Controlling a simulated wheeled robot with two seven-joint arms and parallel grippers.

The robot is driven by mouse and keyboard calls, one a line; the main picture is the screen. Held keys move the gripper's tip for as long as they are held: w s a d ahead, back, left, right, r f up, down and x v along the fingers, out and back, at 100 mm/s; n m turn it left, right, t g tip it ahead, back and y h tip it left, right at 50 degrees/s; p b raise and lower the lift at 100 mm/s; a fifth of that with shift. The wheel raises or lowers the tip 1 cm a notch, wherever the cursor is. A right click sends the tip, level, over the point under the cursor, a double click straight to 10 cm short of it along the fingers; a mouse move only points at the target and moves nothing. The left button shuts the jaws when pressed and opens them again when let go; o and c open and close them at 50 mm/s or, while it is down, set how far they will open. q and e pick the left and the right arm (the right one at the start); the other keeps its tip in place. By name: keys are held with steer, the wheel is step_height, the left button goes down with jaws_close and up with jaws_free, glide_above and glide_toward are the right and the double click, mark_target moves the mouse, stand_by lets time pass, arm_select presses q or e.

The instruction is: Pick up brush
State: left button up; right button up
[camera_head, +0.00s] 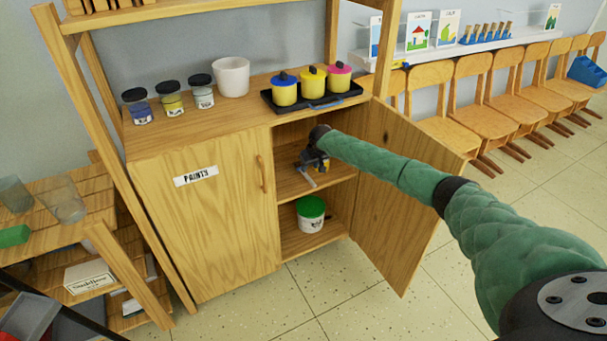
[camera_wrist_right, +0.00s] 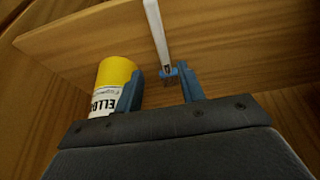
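My right gripper (camera_head: 312,160) reaches into the open right side of the wooden cabinet, at the middle shelf (camera_head: 290,182). In the right wrist view its two blue fingers (camera_wrist_right: 162,88) stand apart. A thin white stick, which looks like the brush (camera_wrist_right: 156,30), comes down from the top edge, and its lower end lies between or just beyond the fingertips. I cannot tell whether they touch. A pale stick also shows below the gripper in the head view (camera_head: 308,178). A yellow-topped white pot (camera_wrist_right: 112,84) stands right beside the left finger. My left gripper is not in view.
The cabinet door (camera_head: 400,190) stands open to the right, close to my right arm. A green-lidded tub (camera_head: 311,214) is on the lower shelf. Jars (camera_head: 171,104), a white pot (camera_head: 231,77) and a black tray (camera_head: 350,95) of paint pots stand on top.

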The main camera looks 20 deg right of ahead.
mark_target(307, 175)
steer(key=shift+a+x, duration=0.15)
steer(key=shift+x, duration=1)
steer(key=shift+a+x, duration=0.1)
steer(key=shift+x, duration=1.1)
steer(key=shift+s, duration=0.15)
steer(key=shift+f, duration=0.1)
jaws_close()
